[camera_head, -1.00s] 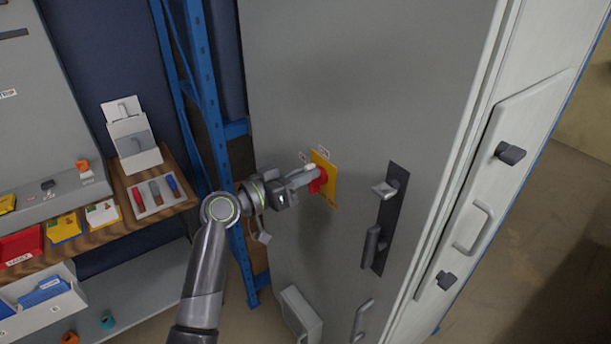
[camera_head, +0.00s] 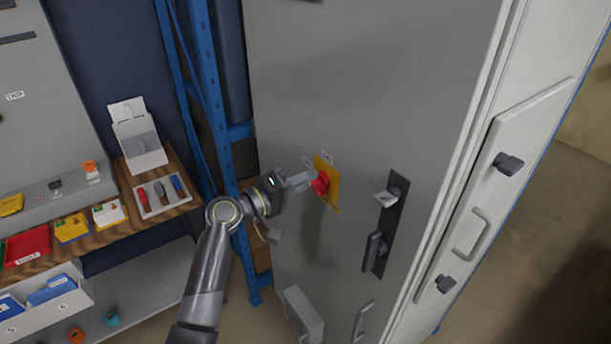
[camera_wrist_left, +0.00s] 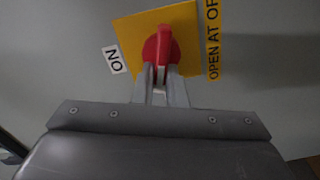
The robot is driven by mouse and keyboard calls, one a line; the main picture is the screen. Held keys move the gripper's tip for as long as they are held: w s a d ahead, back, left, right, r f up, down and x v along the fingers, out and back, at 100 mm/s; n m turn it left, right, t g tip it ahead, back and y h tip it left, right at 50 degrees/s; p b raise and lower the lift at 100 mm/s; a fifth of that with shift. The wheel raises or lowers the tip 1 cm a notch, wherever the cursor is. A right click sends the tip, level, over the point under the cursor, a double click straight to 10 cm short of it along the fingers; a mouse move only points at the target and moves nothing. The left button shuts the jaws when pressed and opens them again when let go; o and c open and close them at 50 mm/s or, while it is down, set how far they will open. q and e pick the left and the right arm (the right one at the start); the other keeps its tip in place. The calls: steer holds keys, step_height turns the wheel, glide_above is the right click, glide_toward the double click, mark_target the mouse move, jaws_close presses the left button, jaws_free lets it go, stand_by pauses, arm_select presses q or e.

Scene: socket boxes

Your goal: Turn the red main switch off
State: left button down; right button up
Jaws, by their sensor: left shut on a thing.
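The red main switch (camera_head: 320,184) sits on a yellow plate (camera_head: 331,190) on the grey cabinet door. My right gripper is not in view.
The grey cabinet door (camera_head: 350,90) carries a dark latch plate with handles (camera_head: 387,222) right of the switch. A wooden shelf (camera_head: 105,235) with bins and a tool tray (camera_head: 160,193) is at the left.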

arm_select(q)
steer(key=shift+f+n+p, duration=0.25)
steer(key=shift+n+p, duration=0.35)
steer(key=shift+n, duration=1.1)
steer(key=c, duration=1.5)
jaws_free()
steer(key=shift+o, duration=0.2)
steer(key=b+v, duration=0.5)
steer(key=v, duration=1.2)
steer(key=shift+a, duration=0.2)
steer(key=shift+s, duration=0.1)
